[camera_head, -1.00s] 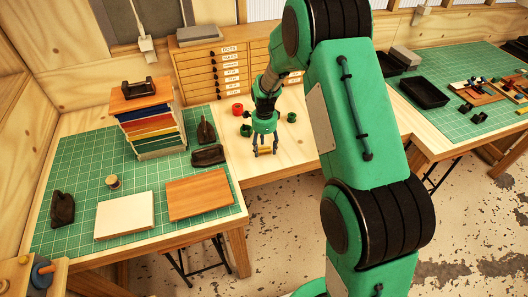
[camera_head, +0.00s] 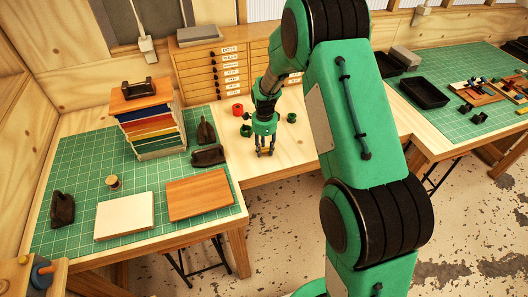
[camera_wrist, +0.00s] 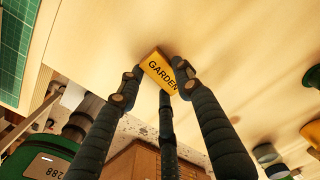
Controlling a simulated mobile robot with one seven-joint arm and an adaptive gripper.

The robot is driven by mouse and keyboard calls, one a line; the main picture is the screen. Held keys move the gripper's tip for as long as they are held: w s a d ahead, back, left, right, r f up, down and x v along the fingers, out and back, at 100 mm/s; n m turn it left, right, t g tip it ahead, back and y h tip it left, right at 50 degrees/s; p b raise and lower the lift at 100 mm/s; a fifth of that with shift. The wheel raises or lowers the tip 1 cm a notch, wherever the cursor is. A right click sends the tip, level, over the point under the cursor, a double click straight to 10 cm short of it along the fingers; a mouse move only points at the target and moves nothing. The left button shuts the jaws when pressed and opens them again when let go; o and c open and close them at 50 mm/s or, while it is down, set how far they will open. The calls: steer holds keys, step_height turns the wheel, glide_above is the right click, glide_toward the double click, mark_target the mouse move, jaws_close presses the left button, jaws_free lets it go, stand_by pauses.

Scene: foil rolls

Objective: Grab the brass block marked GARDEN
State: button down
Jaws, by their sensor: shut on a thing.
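The brass block marked GARDEN (camera_wrist: 158,68) shows in the wrist view, with its black lettering facing the camera. My gripper (camera_wrist: 157,78) has dark fingers on both sides of the block and a third finger below it. It is shut on the block. In the head view my gripper (camera_head: 265,152) points down at the pale wooden tabletop (camera_head: 285,160), in front of the drawer cabinet. The block is mostly hidden by the fingers there. I cannot tell whether it touches the tabletop.
A red roll (camera_head: 237,109) and two green rolls (camera_head: 291,118) (camera_head: 246,130) stand close around my gripper. The labelled drawer cabinet (camera_head: 228,72) is behind. On the left bench are a white slab (camera_head: 124,215), a wooden board (camera_head: 199,194) and a stack of coloured shelves (camera_head: 152,128).

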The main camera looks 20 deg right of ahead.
mark_target(265, 152)
steer(key=shift+r, duration=0.15)
steer(key=shift+w+r, duration=0.1)
steer(key=shift+r, duration=0.45)
steer(key=shift+s+r, duration=0.2)
steer(key=shift+r, duration=0.4)
steer(key=shift+s+r, duration=0.2)
steer(key=shift+r, duration=0.4)
steer(key=s+a+r, duration=0.1)
steer(key=s, duration=1.4)
steer(key=shift+s+r, duration=0.15)
steer(key=shift+p, duration=0.3)
